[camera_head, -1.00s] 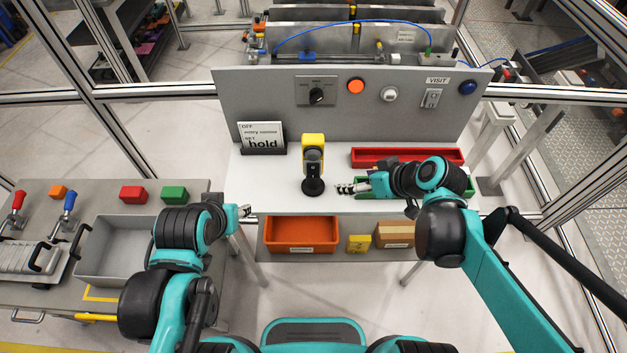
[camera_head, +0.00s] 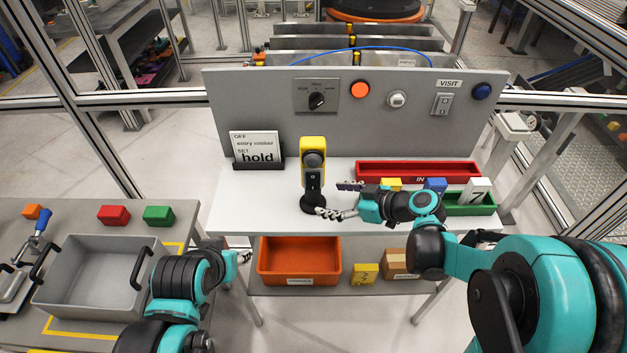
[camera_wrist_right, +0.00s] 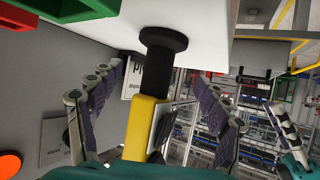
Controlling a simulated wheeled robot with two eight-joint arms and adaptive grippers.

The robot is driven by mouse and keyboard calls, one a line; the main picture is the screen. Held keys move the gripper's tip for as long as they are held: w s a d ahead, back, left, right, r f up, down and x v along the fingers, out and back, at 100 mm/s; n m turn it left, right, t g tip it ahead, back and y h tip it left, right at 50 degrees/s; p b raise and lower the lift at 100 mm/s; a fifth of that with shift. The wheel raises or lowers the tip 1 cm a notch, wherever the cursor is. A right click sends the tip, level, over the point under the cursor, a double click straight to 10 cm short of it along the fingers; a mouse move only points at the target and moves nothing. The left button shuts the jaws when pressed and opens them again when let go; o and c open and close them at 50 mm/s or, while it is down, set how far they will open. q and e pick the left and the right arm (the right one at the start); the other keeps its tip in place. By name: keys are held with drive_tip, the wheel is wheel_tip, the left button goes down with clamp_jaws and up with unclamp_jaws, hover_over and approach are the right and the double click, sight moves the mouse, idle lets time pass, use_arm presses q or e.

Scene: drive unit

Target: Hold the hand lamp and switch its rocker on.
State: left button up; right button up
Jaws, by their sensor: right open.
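The hand lamp (camera_head: 313,160) stands upright on the white tabletop, with a yellow head, a dark body and a round black base. My right gripper (camera_head: 340,199) is open just right of the lamp, its two fingers spread and pointing left toward it. In the right wrist view, the lamp's black neck and yellow part (camera_wrist_right: 143,122) lie between the open fingers, with no clear grip on them. My left gripper (camera_head: 244,257) is low at the left, apart from the lamp, and too small to read.
A sign (camera_head: 254,147) reading "hold" stands left of the lamp. A red tray (camera_head: 418,167) and a green tray (camera_head: 471,209) with blocks are at the right. A grey panel (camera_head: 250,95) with a knob and buttons rises behind. An orange bin (camera_head: 299,262) sits below.

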sight(316, 197)
use_arm(q)
wheel_tip(316, 197, down, 3)
drive_tip(key=shift+f+b, duration=0.1)
drive_tip(key=shift+b, duration=1.15)
use_arm(e)
drive_tip(key=x, duration=0.6)
drive_tip(key=shift+w+a+f, duration=0.1)
drive_tip(key=shift+w+a, duration=0.05)
drive_tip(key=c, duration=1.3)
use_arm(q)
drive_tip(key=shift+d, duration=0.1)
drive_tip(key=c, duration=0.8)
drive_tip(key=shift+d+f+m, duration=0.15)
drive_tip(key=shift+m, duration=0.55)
clamp_jaws()
drive_tip(key=d+r+m+t, duration=0.4)
drive_tip(key=d+m, duration=0.4)
drive_tip(key=m, duration=0.9)
drive_tip(key=d+r+m+t, duration=0.4)
drive_tip(key=d+m, duration=0.5)
drive_tip(key=m, duration=0.8)
drive_tip(key=shift+d+r+m+t, duration=0.2)
drive_tip(key=shift+m+t, duration=0.1)
drive_tip(key=shift+t, duration=0.2)
